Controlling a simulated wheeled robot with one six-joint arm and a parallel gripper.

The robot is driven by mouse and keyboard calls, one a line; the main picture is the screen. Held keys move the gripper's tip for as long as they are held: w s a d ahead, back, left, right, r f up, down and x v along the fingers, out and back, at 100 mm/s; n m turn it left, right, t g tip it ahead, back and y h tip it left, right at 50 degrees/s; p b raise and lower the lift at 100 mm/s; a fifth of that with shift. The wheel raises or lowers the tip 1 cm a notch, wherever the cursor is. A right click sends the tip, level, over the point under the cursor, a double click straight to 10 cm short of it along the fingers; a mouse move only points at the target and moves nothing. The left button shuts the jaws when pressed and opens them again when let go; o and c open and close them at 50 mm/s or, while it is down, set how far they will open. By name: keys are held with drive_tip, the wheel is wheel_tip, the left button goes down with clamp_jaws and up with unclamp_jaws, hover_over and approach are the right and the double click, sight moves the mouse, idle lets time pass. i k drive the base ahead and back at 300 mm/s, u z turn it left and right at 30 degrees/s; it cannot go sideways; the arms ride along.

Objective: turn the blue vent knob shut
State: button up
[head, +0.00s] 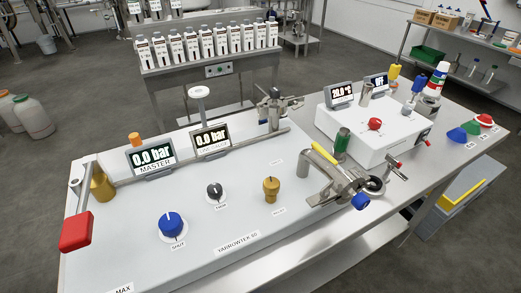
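A round blue knob (171,223) sits on a white dial ring on the sloped front of the white console (225,209). A second, smaller blue knob (361,201) is on the end of the metal valve fitting (335,186) at the console's right end. I cannot tell from the lettering which one is the vent knob, or whether either is open or shut. My gripper is not in view, and nothing touches either blue knob.
A dark knob (214,191) and a brass knob (271,188) stand right of the larger blue knob. A red-ended lever (76,231) sticks out at the left. Two displays, MASTER (151,158) reading 0.0 bar and another (210,140), stand behind. A yellow lever (323,153) tops the valve fitting.

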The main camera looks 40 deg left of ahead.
sight(171, 224)
drive_tip(key=u, duration=1.7)
